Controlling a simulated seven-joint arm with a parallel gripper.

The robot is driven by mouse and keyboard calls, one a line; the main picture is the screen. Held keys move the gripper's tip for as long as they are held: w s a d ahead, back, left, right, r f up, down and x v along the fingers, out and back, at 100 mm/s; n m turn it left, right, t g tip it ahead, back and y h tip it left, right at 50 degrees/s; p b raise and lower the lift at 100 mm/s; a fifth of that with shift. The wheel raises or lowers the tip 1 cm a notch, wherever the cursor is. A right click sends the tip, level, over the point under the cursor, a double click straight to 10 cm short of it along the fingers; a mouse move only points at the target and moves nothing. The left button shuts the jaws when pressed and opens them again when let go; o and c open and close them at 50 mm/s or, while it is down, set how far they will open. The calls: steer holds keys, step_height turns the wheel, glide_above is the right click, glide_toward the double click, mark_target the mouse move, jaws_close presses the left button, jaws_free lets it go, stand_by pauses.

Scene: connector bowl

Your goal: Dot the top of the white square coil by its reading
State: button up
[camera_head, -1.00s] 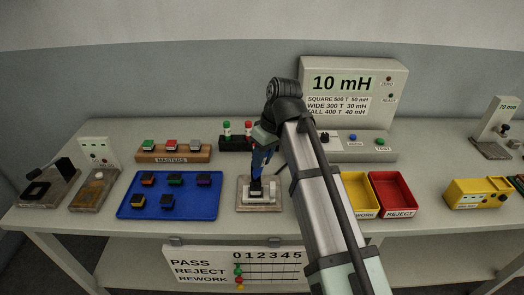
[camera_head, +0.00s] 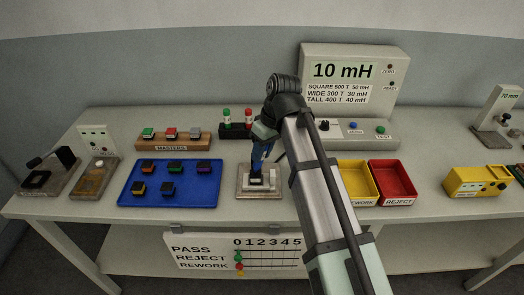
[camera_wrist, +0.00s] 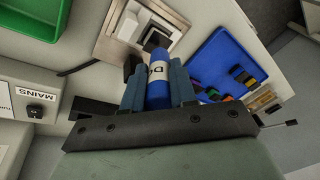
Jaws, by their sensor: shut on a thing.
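My gripper (camera_head: 263,138) is shut on a blue marker with a white label, which points down over the test fixture. In the wrist view the marker (camera_wrist: 158,80) sits between the fingers of my gripper (camera_wrist: 158,92); its label is partly cut off. The white coil (camera_wrist: 128,28) lies on the metal-plated fixture (camera_wrist: 108,45), just beyond the marker; the fixture also shows in the head view (camera_head: 243,190). I cannot tell whether the tip touches the coil. The meter display (camera_head: 345,70) reads 10 mH, above lines for SQUARE, WIDE and TALL.
A blue tray (camera_head: 150,198) with several dark coils is left of the fixture. The yellow REWORK bin (camera_head: 358,184) and red REJECT bin (camera_head: 393,184) are to the right. The MASTERS block (camera_head: 172,146) and a dark rack (camera_head: 236,133) with red and green items stand behind.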

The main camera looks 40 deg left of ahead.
steer(key=shift+f, duration=0.6)
stand_by(1.6)
steer(key=shift+r, duration=0.15)
steer(key=shift+r, duration=3.4)
